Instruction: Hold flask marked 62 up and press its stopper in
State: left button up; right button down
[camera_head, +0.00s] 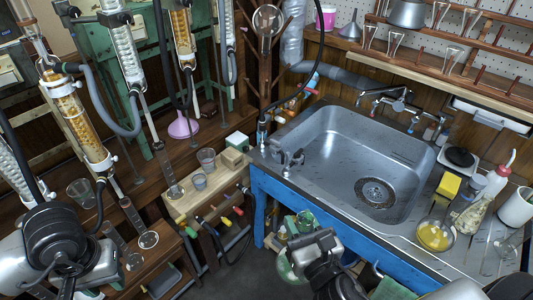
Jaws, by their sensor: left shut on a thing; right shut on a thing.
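My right gripper (318,243) is low in the middle, in front of the sink cabinet. It is shut on a rounded, green-tinted glass flask (290,265), partly covered by the gripper and arm. I cannot read a number on it, and its stopper cannot be made out. A smaller greenish glass part (304,222) shows just above the gripper. My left gripper (106,262) is at the lower left, beside the wooden bench, mostly covered by its own wrist. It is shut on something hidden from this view. The two grippers are well apart.
A steel sink (350,165) sits in a blue-framed counter (300,212). Glass cylinders (148,238) stand close to my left gripper. Condensers (122,50) and hoses fill the upper left.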

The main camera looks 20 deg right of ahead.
jog(key=w+a+n+g+y, duration=0.2)
jog(key=w+a+n+y, duration=0.1)
jog(key=a, duration=0.4)
jog(key=w+a+r+n+g+y, duration=0.1)
jog(key=w+a+n+g+y, duration=0.1)
jog(key=a+n+y, duration=0.3)
jog(key=w+a+y, duration=0.1)
jog(key=a+y, duration=0.1)
jog(key=y, duration=0.1)
jog(key=shift+y, duration=0.3)
pick_arm(q)
jog(key=w+d+r, duration=0.1)
jog(key=d+r, duration=0.2)
jog(key=d, duration=0.5)
jog(key=w+d+r+m, duration=0.1)
jog(key=d+r, duration=0.3)
jog(key=d, duration=0.4)
jog(key=w+d+r+m, duration=0.1)
jog(key=d+r, duration=0.3)
jog(key=d, duration=0.5)
jog(key=shift+w+r, duration=0.2)
jog(key=shift+w, duration=0.6)
jog(key=shift+f, duration=0.95)
dwell(0.6)
jog(key=o, duration=1)
